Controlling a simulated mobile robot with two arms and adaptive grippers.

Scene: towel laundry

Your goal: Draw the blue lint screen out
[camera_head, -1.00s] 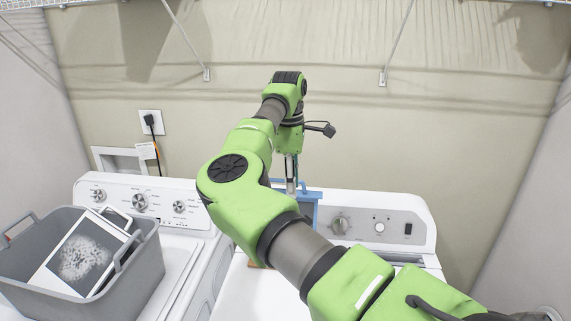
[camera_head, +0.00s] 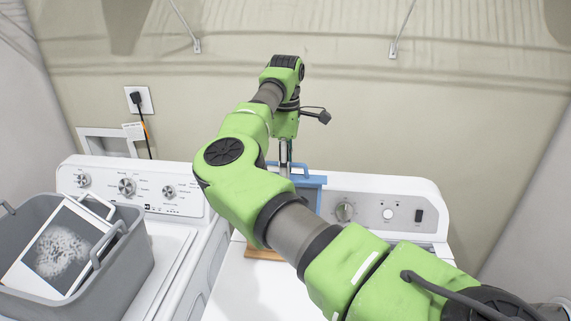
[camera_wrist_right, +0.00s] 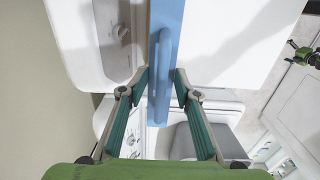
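The blue lint screen (camera_head: 316,190) stands upright at the back of the right-hand machine's top, in front of its control panel. Its upper part shows; my arm hides much of the rest. My right gripper (camera_wrist_right: 162,72) points down over its blue handle (camera_wrist_right: 162,45), which also shows in the head view (camera_head: 304,168). One finger is on each side of the handle, with the tips very close to it. I cannot tell whether the fingers press on it.
The washer (camera_head: 172,252) stands at left, with a grey laundry basket (camera_head: 128,262) on it holding a framed, patterned panel. The dryer top (camera_head: 245,290) is mostly clear. A brown item (camera_head: 262,254) lies there, partly behind my arm. The wall is behind.

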